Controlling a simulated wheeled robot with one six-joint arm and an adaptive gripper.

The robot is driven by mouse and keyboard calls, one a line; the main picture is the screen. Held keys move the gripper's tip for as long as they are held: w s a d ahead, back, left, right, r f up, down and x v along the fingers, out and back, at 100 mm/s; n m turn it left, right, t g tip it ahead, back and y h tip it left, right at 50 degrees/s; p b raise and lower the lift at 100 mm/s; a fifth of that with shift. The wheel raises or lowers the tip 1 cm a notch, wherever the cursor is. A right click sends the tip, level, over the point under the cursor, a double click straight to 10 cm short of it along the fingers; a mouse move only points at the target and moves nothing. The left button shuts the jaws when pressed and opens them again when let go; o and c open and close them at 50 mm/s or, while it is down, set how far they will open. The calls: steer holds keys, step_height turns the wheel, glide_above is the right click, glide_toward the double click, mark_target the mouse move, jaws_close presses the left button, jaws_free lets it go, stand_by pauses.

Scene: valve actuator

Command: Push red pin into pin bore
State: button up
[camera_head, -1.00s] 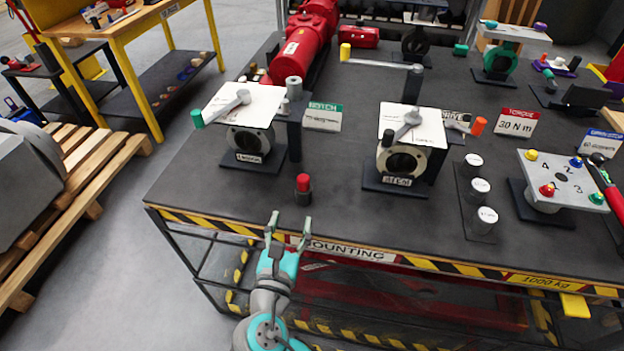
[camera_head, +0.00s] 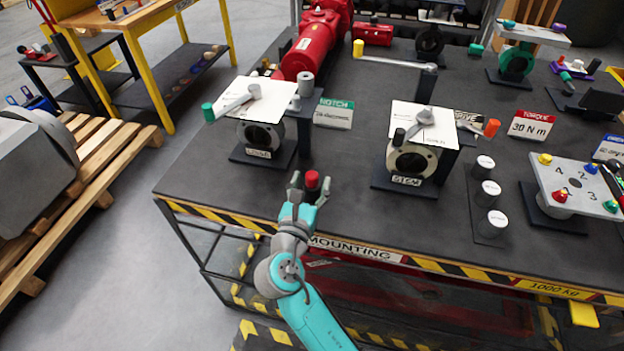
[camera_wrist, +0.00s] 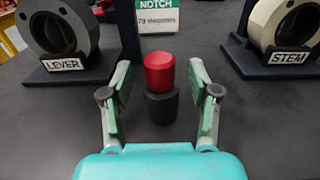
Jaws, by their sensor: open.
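The red pin (camera_head: 312,181) stands upright in a dark round holder near the front edge of the table; it also shows in the wrist view (camera_wrist: 160,73), with the dark holder (camera_wrist: 161,106) under it. My gripper (camera_head: 310,188) is open, its fingers on either side of the pin. In the wrist view my gripper (camera_wrist: 160,92) shows a gap between each finger and the pin. The pin bore is not clearly identifiable; the lever valve unit (camera_head: 262,135) and the stem valve unit (camera_head: 411,160) stand behind the pin, left and right.
The notch sign (camera_head: 334,113) stands behind the pin. Several grey cylinders (camera_head: 488,193) and a numbered plate (camera_head: 575,185) are to the right. The table's striped front edge (camera_head: 225,217) is close to my arm. Table surface around the pin is clear.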

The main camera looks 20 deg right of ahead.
steer(key=shift+w+d, duration=0.4)
steer(key=shift+w, duration=0.15)
jaws_close()
